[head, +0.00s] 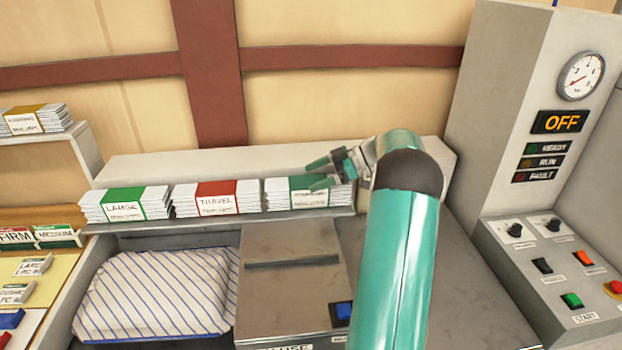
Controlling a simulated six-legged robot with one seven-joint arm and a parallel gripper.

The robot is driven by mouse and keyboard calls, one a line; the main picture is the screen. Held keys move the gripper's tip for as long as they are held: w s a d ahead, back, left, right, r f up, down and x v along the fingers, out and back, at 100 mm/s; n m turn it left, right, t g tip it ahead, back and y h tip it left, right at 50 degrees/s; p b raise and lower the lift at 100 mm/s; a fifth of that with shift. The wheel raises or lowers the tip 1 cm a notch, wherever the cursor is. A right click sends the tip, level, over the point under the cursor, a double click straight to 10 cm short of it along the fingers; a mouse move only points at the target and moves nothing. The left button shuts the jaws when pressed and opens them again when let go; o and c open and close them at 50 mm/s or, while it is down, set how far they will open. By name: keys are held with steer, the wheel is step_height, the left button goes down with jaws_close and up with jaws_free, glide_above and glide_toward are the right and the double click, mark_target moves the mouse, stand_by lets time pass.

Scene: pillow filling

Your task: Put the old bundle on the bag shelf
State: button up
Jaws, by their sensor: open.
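The bag shelf (240,229) runs along the back wall and carries a row of white bundles. A green-banded bundle labelled LARGE (124,204) is on the left. A red-banded TRAVEL bundle (217,199) is in the middle. A third, green-banded bundle (283,195) is on the right, its label too small to read. My gripper (316,174) is open at the third bundle's top, fingers pointing left, hiding part of it. I cannot tell whether they touch. Another bundle with a gold band (37,119) lies on a grey ledge at upper left. No bundle is marked as old.
A striped pillow (155,295) lies below the shelf at left. A grey metal box (292,270) with a blue button stands beside it. A control cabinet (520,130) reading OFF bounds the right side. Small label blocks (33,264) lie at far left.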

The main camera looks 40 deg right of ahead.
steer(key=v, duration=1)
steer(key=w+a+r+m+g+h, duration=0.1)
steer(key=a+r+m+g+h, duration=0.2)
steer(key=a, duration=1.1)
steer(key=w+a+r+m+g+h, duration=0.15)
steer(key=a+r, duration=0.25)
steer(key=a, duration=0.9)
steer(key=s+a+m+h, duration=0.4)
steer(key=s+a, duration=0.5)
steer(key=a, duration=0.3)
steer(key=s+a+f+m+t+h, duration=0.2)
steer(key=s+a+f, duration=0.2)
steer(key=s+a, duration=0.3)
steer(key=s, duration=0.5)
steer(key=shift+m+h, duration=0.35)
